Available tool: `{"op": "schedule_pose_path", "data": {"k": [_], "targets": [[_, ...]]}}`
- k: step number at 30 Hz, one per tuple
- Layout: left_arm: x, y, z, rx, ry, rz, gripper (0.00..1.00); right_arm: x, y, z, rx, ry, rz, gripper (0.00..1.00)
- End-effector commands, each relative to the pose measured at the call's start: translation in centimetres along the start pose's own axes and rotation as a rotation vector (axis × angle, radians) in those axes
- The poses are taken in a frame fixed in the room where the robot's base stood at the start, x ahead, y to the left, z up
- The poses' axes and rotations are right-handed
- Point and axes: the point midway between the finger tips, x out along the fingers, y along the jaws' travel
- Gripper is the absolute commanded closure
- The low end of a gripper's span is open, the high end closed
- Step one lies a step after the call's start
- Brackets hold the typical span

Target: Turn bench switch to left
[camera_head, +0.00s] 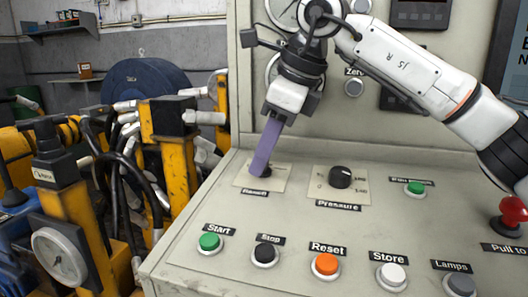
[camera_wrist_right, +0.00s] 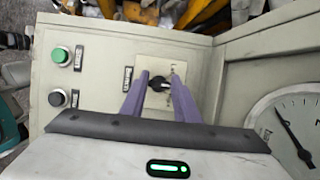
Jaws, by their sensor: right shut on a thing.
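The bench switch is a small black rotary knob on a pale square plate (camera_head: 273,184), at the left of the sloping panel in the head view. In the right wrist view the black knob (camera_wrist_right: 157,83) sits between the purple fingers, its pale pointer mark towards the picture's right. My right gripper (camera_head: 260,171) reaches down to it, shut on the knob; its fingertips also show in the right wrist view (camera_wrist_right: 159,77). In the head view the fingers hide much of the knob. My left gripper is out of view.
The black Pressure knob (camera_head: 340,177) is right of the switch. A green Start button (camera_head: 209,241), black Stop button (camera_head: 265,253) and orange Reset button (camera_head: 326,264) line the panel front. A red knob (camera_head: 511,212) stands at right. Yellow machinery with hoses crowds the left.

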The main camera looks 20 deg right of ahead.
Motion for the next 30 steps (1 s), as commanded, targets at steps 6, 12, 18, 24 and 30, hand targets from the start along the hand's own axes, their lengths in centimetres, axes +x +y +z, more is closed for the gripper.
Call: {"op": "schedule_pose_path", "data": {"k": [6, 12, 18, 24, 30], "targets": [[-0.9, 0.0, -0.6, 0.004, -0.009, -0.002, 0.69, -0.4, -0.1, 0.1, -0.049, 0.000, 0.023, 0.94], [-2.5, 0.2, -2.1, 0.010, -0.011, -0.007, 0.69, -0.7, -0.2, 0.2, -0.164, 0.000, 0.073, 0.94], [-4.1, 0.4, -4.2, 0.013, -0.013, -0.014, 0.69, -0.8, -0.2, 0.3, -0.321, 0.000, 0.139, 0.94], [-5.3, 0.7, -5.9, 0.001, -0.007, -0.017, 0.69, -0.7, -0.2, 0.3, -0.476, 0.000, 0.202, 0.94], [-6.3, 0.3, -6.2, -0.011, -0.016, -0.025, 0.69, -0.5, -0.2, 0.3, -0.602, -0.002, 0.252, 0.94]]}}
